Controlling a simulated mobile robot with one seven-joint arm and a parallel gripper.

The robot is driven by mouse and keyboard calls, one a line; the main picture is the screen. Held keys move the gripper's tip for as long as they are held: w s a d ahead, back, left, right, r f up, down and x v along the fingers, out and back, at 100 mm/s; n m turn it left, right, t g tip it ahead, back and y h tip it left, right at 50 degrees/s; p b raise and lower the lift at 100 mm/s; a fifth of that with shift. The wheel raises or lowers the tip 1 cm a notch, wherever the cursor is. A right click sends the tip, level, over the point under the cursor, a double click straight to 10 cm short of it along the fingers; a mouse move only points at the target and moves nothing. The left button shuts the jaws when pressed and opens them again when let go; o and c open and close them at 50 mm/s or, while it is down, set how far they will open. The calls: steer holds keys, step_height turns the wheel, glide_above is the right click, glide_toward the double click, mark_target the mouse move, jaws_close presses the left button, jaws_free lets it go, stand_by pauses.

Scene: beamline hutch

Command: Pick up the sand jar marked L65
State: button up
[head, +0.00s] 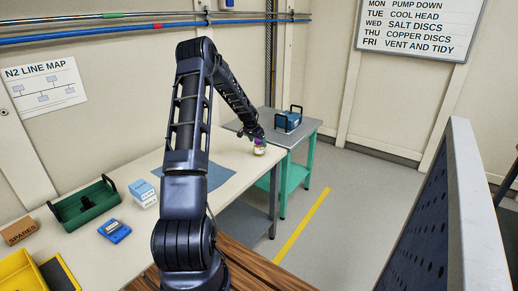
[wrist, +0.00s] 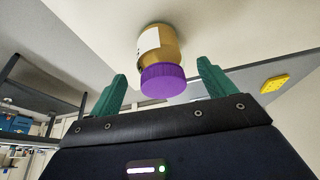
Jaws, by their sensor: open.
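The sand jar (head: 259,150) stands near the far right end of the long cream bench (head: 226,150) in the head view. In the wrist view the sand jar (wrist: 158,45) has a purple lid, a tan body and a white label at its left edge. No marking can be read on it. My gripper (head: 258,137) is at the jar's top in the head view. In the wrist view my gripper (wrist: 162,82) is open, with the purple lid in the gap between its green fingers. Neither finger visibly touches the jar.
A grey-topped table (head: 306,127) with a blue handled case (head: 287,121) stands beyond the bench. A green tray (head: 85,206), white-and-blue boxes (head: 145,194), a blue device (head: 114,230) and a yellow bin (head: 22,272) are nearer. A grey perforated panel (head: 440,220) stands right.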

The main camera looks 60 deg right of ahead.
steer(key=x, duration=0.4)
steer(key=shift+w+d+f, duration=0.1)
steer(key=shift+f, duration=0.15)
steer(key=c, duration=1.3)
steer(key=shift+r, duration=0.15)
